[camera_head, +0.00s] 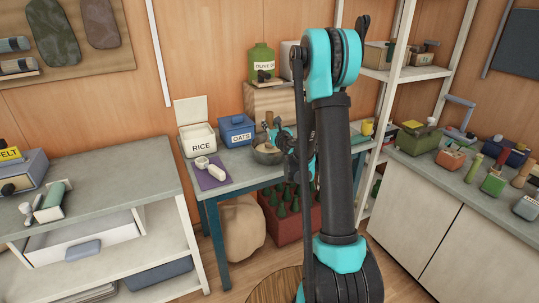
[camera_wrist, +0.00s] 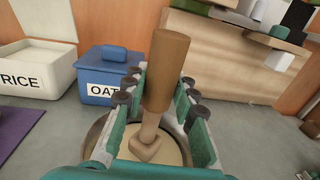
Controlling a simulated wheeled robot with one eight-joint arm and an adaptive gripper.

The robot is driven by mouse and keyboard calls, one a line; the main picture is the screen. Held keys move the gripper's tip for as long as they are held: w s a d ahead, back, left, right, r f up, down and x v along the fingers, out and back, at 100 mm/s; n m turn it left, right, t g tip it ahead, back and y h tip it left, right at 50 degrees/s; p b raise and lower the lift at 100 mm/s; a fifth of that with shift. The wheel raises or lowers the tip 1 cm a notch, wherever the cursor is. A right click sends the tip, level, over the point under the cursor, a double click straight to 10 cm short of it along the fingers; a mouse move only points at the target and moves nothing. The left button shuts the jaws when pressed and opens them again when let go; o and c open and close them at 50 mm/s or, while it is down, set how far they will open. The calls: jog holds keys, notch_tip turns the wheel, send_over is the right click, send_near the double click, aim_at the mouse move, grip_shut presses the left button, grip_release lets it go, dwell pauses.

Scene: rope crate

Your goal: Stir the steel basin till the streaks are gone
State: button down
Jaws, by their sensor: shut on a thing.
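The steel basin (camera_head: 267,156) stands on the grey-topped table, partly hidden behind my arm. In the wrist view the basin's rim (camera_wrist: 95,137) shows around pale cream contents (camera_wrist: 175,153). Streaks cannot be made out, as my fingers cover much of the surface. My gripper (camera_wrist: 161,103) is over the basin, shut on a wooden stirring tool (camera_wrist: 168,65). The tool has a thick brown handle standing nearly upright between the fingers, and its paler lower end is down at the basin. The handle (camera_head: 269,118) also shows in the head view.
A white RICE bin (camera_head: 199,139) with its lid up and a blue OATS box (camera_head: 236,131) stand left of the basin. A white scoop (camera_head: 211,167) lies on a purple mat (camera_head: 213,178). A wooden block (camera_wrist: 225,55) is close behind.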

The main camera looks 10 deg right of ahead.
aim_at(270, 112)
jog(key=shift+r, duration=3)
